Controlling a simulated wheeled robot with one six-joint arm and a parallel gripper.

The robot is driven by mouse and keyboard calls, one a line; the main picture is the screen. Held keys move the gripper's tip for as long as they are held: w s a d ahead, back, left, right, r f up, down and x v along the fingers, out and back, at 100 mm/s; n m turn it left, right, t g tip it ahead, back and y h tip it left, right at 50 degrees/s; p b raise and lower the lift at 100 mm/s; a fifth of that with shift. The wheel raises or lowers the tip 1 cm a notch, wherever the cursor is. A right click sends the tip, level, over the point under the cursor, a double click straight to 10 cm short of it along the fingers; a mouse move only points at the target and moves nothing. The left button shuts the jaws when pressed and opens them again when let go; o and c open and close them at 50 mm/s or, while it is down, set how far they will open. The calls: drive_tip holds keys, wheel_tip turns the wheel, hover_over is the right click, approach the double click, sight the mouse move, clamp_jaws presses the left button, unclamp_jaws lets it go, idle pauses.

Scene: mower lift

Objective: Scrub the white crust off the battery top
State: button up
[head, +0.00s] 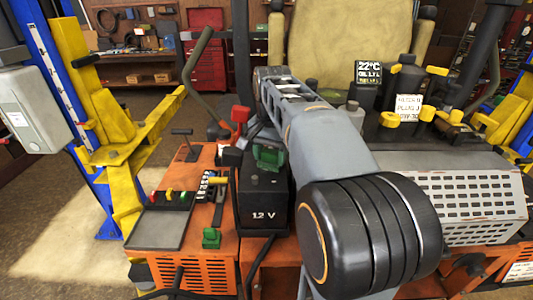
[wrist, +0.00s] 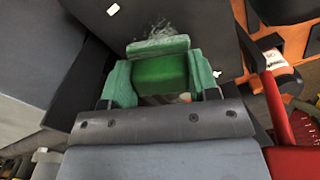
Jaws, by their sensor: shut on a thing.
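The black battery (head: 262,213), marked 12 V, stands on the orange machine deck. In the wrist view its dark top (wrist: 205,25) fills the upper middle. A patch of white crust (wrist: 162,29) shows there, just beyond the brush edge. My gripper (wrist: 161,76) has green fingers, shut on the sides of a green brush (wrist: 160,72). The brush is at the crust's near edge; I cannot tell whether it touches. In the head view my gripper (head: 268,156) is low over the battery top, and the crust is not visible.
A red-topped lever or clamp (head: 240,114) stands just left behind the battery. A tray (head: 160,228) and small coloured parts lie on the deck to the left, with a green block (head: 211,238) near the front edge. A perforated grey cover (head: 462,207) is at right.

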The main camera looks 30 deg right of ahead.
drive_tip(key=shift+f, duration=0.2)
drive_tip(key=shift+w+a, duration=0.2)
drive_tip(key=shift+a, duration=0.2)
drive_tip(key=shift+c, duration=0.3)
drive_tip(key=shift+w+a+r+p, duration=0.1)
drive_tip(key=shift+w+a+p, duration=0.1)
drive_tip(key=shift+a+p, duration=0.15)
drive_tip(key=shift+d, duration=0.35)
drive_tip(key=shift+s+d, duration=0.4)
drive_tip(key=shift+d, duration=0.3)
drive_tip(key=shift+s+d, duration=0.1)
